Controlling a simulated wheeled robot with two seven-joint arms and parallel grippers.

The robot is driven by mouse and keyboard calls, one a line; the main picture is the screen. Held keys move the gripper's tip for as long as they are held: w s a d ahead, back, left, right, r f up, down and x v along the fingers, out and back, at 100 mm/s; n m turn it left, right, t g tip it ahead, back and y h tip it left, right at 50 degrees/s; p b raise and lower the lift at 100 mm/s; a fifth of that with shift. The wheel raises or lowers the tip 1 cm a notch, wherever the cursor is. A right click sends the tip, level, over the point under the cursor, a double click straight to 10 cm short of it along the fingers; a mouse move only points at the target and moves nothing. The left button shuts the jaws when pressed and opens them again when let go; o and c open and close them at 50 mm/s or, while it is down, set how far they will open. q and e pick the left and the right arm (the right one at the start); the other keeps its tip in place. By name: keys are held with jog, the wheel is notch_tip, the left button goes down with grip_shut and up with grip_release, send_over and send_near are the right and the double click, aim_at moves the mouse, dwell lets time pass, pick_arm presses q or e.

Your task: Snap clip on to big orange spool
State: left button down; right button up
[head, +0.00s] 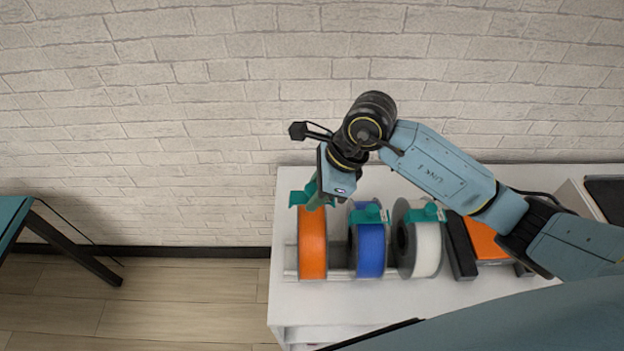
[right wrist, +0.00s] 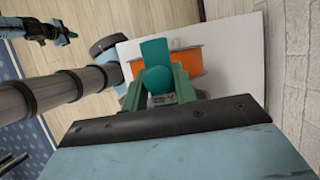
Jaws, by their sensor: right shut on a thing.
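The big orange spool (head: 313,250) stands upright at the left end of the row on the white cabinet. It also shows in the right wrist view (right wrist: 188,64). My right gripper (head: 313,192) is just above and behind its top edge, shut on a teal clip (head: 297,198). In the right wrist view the clip (right wrist: 156,62) sits between the green fingers, in front of the orange spool. The clip overlaps the spool's rim in view; I cannot tell whether they touch. What seems to be my left gripper (right wrist: 62,36) shows small at the upper left; its jaws are unclear.
A blue spool (head: 371,250) and a white spool (head: 427,250) stand to the right, each with a teal clip on top. A black and orange device (head: 485,241) is beyond them. The white cabinet (head: 350,302) has bare room in front. A brick wall is behind.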

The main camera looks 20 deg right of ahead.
aim_at(309, 219)
jog(key=shift+f+b, duration=0.85)
jog(key=shift+f, duration=0.7)
jog(key=shift+w+f+b, duration=0.1)
jog(key=shift+f+b, duration=0.85)
jog(key=shift+f, duration=0.15)
jog(key=shift+r+b, duration=0.1)
jog(key=shift+b, duration=0.25)
jog(key=shift+f+b, duration=0.75)
jog(key=shift+b, duration=0.05)
